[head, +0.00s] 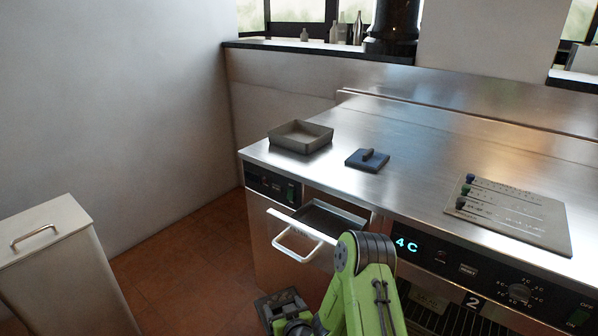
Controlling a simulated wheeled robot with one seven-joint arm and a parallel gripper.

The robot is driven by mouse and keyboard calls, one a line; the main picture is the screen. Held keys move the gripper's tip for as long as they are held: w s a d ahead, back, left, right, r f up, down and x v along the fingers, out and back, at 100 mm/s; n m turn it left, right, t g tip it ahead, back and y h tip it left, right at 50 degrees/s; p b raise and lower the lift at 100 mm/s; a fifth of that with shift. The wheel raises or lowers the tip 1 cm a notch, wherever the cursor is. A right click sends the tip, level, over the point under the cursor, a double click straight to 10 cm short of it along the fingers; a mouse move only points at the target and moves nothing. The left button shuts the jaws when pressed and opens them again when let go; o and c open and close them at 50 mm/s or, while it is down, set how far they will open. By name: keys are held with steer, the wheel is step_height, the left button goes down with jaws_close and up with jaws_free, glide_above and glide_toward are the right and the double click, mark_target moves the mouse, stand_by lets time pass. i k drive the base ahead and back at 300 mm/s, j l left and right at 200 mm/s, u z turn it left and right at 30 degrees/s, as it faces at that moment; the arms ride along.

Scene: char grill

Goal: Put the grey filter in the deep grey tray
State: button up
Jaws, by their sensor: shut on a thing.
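The deep grey tray (322,139) stands upright and empty on the left end of the steel counter. My gripper (287,318) is low in front of the open drawer, at the bottom of the head view. It is shut on a dark grey, flat, slotted piece that looks like the grey filter (276,300). The held piece is below and in front of the counter, well apart from the tray. My arm and the frame edge partly hide the gripper, and the fingertips do not show clearly.
A drawer (327,212) with a white handle (292,245) stands open under the counter. A dark blue-grey press with a knob (368,160) lies right of the tray. A flat board (512,214) lies further right. A metal bin (65,265) stands at left.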

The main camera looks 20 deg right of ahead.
mark_target(301, 136)
steer(key=i+j+z, duration=0.15)
steer(key=i+j, duration=0.25)
steer(key=i+j+z, duration=0.2)
steer(key=i+j, duration=0.15)
steer(key=i+j+z, duration=0.15)
steer(key=i+j, duration=0.2)
steer(key=j, duration=0.15)
steer(key=i+j+z, duration=0.2)
steer(key=j, duration=0.35)
steer(key=i+j+z, duration=0.35)
steer(key=i+j, duration=0.5)
